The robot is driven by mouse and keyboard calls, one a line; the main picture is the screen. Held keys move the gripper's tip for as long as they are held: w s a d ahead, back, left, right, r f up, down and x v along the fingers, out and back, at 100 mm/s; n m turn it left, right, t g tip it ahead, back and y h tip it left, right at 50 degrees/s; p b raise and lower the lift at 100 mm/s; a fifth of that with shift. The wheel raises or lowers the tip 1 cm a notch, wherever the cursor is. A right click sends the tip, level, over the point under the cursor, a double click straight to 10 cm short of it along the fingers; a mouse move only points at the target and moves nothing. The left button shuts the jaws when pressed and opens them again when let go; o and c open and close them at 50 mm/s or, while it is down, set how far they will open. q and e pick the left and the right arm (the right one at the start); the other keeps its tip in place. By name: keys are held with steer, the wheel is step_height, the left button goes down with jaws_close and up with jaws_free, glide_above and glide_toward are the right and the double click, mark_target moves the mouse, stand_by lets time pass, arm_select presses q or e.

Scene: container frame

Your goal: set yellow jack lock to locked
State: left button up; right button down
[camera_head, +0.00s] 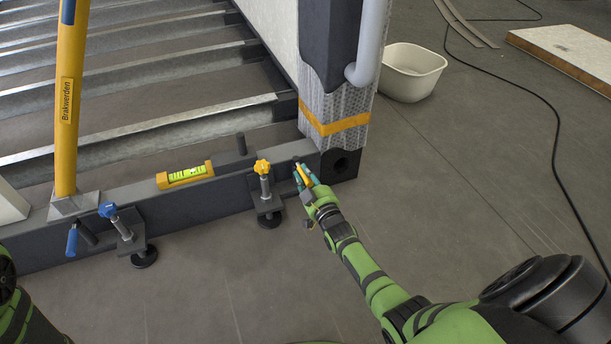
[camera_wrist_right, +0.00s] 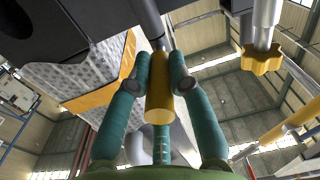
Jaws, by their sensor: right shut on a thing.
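In the right wrist view the lock's yellow cylindrical grip (camera_wrist_right: 159,88) sits between the teal fingers of my right gripper (camera_wrist_right: 159,80), on a grey rod running up to the dark frame. The jack's yellow knob (camera_wrist_right: 262,58) shows at upper right, apart from the fingers. My left gripper is out of view.
A blue-knobbed jack (camera_head: 123,225) and blue lock handle (camera_head: 72,240) are on the beam's left. A yellow spirit level (camera_head: 185,174) lies on the beam. A wrapped post (camera_head: 340,110) stands close behind my right gripper.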

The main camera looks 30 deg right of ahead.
steer(key=shift+s+f, duration=0.1)
steer(key=shift+f, duration=0.2)
steer(key=c, duration=1.1)
jaws_free()
steer(key=shift+r, duration=0.15)
step_height(320, 180, up, 10)
steer(key=shift+f, duration=0.1)
